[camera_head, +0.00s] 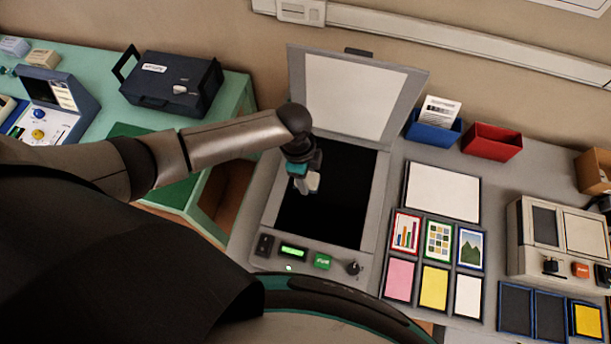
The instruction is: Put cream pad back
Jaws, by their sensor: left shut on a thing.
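My left gripper (305,183) hangs over the black glass bed of an open grey scanner (335,212), pointing down. It is shut on a small pale thing that is mostly hidden by the fingers; I cannot tell if it is the cream pad. A large off-white panel (443,192) lies in a dark frame right of the scanner. Below it are picture cards and a row of pink (399,281), yellow (434,288) and off-white (468,296) pads. The raised scanner lid (349,95) has a pale inner face. My right gripper is not in view.
A blue bin (433,131) with a printed sheet and a red bin (491,142) stand behind the panel. A grey device (560,240) stands at the right. A dark case (172,84) sits on the green table at the left.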

